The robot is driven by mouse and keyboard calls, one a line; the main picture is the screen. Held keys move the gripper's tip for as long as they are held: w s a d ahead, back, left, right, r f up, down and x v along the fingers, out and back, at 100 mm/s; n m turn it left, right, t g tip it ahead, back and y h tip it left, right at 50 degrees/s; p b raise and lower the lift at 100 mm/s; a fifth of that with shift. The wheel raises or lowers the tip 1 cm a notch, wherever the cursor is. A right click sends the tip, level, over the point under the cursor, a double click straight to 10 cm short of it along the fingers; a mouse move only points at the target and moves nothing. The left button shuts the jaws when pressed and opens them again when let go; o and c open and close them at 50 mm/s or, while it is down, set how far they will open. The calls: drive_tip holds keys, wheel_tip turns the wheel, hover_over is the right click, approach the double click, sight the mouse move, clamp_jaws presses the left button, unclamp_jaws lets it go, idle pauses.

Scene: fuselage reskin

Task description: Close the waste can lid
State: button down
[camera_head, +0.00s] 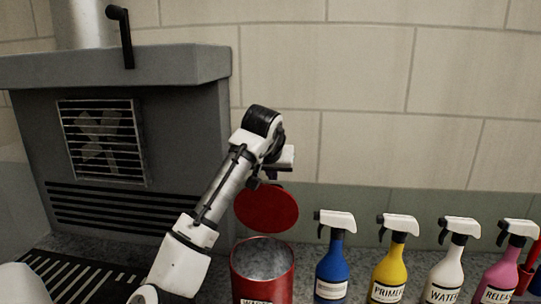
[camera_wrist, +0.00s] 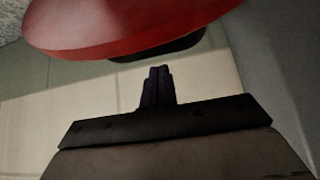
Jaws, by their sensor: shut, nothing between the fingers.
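The red waste can (camera_head: 262,276) stands on the counter in the head view, with its grey inside showing through the open top. Its round red lid (camera_head: 266,208) is raised, tilted up behind the can's mouth. My gripper (camera_head: 258,184) is at the lid's upper rear edge in the head view, partly hidden by my own arm. In the wrist view the fingers of my gripper (camera_wrist: 158,72) are together and empty, close to the red lid (camera_wrist: 120,28) and a dark part at its edge. I cannot tell whether they touch it.
Several spray bottles stand right of the can: blue (camera_head: 332,262), yellow (camera_head: 391,265), white (camera_head: 447,268) and pink (camera_head: 502,270). A grey vented unit (camera_head: 190,130) stands at the left. A tiled wall (camera_head: 400,100) is behind.

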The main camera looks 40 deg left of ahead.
sight(267, 204)
drive_tip(key=s+d, duration=0.1)
drive_tip(key=s+p, duration=0.1)
drive_tip(key=s, duration=0.1)
drive_tip(key=shift+d+r, duration=0.1)
drive_tip(key=shift+d, duration=0.3)
drive_tip(key=shift+s, duration=0.1)
drive_tip(key=shift+b, duration=0.45)
